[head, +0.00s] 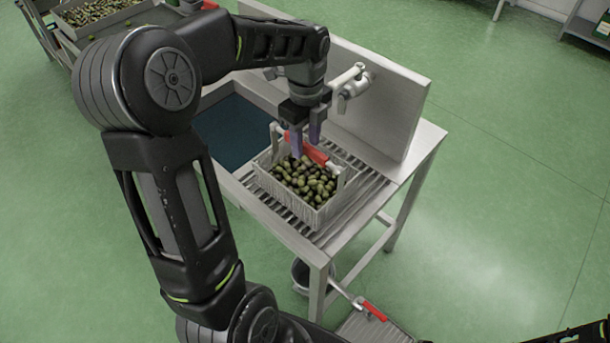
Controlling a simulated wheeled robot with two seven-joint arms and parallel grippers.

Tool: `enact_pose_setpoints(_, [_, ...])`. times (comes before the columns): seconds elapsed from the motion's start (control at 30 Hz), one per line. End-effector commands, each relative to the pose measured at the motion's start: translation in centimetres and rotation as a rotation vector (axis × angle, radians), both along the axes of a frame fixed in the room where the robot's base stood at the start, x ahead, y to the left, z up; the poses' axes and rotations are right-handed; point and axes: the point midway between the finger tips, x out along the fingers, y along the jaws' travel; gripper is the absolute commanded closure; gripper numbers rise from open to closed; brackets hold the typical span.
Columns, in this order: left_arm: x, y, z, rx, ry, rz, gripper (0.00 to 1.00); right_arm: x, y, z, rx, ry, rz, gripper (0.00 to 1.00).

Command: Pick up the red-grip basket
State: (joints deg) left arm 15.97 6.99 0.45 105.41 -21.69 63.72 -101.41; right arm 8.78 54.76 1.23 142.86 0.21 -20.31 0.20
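The basket (296,214) is a pale, ribbed, open-topped box full of green and dark olives. It stands on the slatted drainboard of the metal sink table. Its handle has light uprights and a red grip (319,156) across the top. My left gripper (305,145) points down at the red grip from above. Its two purple fingers are apart, one on the near side of the grip and one on the far side. I see no clear contact. The near finger hides part of the grip. My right gripper is out of view; only a bit of that arm shows at the lower right.
A dark blue sink basin (233,133) lies left of the basket. A tap (350,85) and a tall metal backsplash (385,105) stand behind it. Below the table is a red-handled tool (374,310). A tray of olives (95,14) is at the upper left. Green floor is clear at right.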

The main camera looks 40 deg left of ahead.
Motion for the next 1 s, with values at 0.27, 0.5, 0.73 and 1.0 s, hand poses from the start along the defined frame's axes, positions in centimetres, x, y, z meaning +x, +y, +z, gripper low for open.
enact_pose_setpoints(0.27, [0.0, 0.0, -0.9, 0.0, 0.0, 0.001, 0.6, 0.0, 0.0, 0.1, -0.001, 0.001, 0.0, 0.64])
enact_pose_setpoints(0.5, [0.0, 0.0, -1.7, -0.001, 0.002, 0.001, 0.6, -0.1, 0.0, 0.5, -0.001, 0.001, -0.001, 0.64])
enact_pose_setpoints(0.73, [0.0, 0.1, -5.1, -0.001, 0.004, 0.001, 0.6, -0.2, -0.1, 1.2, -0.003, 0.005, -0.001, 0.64])
enact_pose_setpoints(1.0, [0.1, 0.2, -6.2, 0.0, -0.001, 0.001, 0.6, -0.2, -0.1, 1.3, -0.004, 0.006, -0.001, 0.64])
